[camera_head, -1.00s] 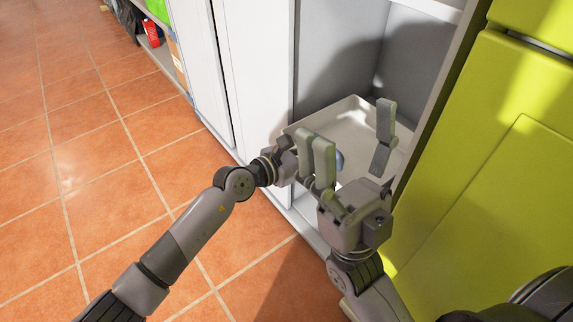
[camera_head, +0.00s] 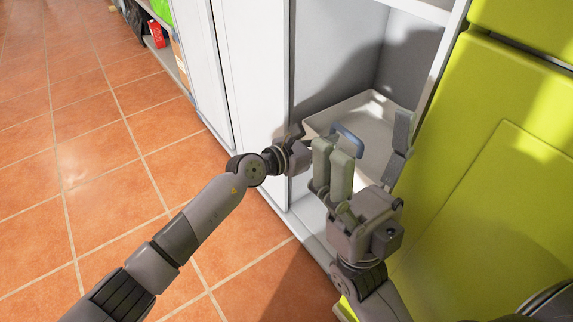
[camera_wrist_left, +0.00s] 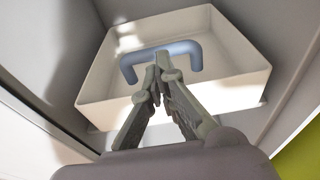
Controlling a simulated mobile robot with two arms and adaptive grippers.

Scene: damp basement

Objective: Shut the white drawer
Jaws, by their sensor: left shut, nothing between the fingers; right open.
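The white drawer (camera_head: 368,108) is a shallow open-topped tray low in the white cabinet, with a blue bar handle (camera_head: 348,138) on its front. In the left wrist view the drawer (camera_wrist_left: 95,82) looks empty, and the handle (camera_wrist_left: 165,50) spans its front. My left gripper (camera_head: 297,155) is at the drawer's front, its fingers hidden behind my right gripper in the head view. In the wrist view its fingers (camera_wrist_left: 160,66) are shut and empty, tips at the handle's bar; contact is unclear. My right gripper (camera_head: 370,140) is open and empty, nearer the camera.
A white cabinet door (camera_head: 252,75) stands left of the opening. A yellow-green cabinet (camera_head: 490,160) closes off the right side. The tiled floor (camera_head: 95,140) at left is clear. A shelf with a red container (camera_head: 155,35) is at the back.

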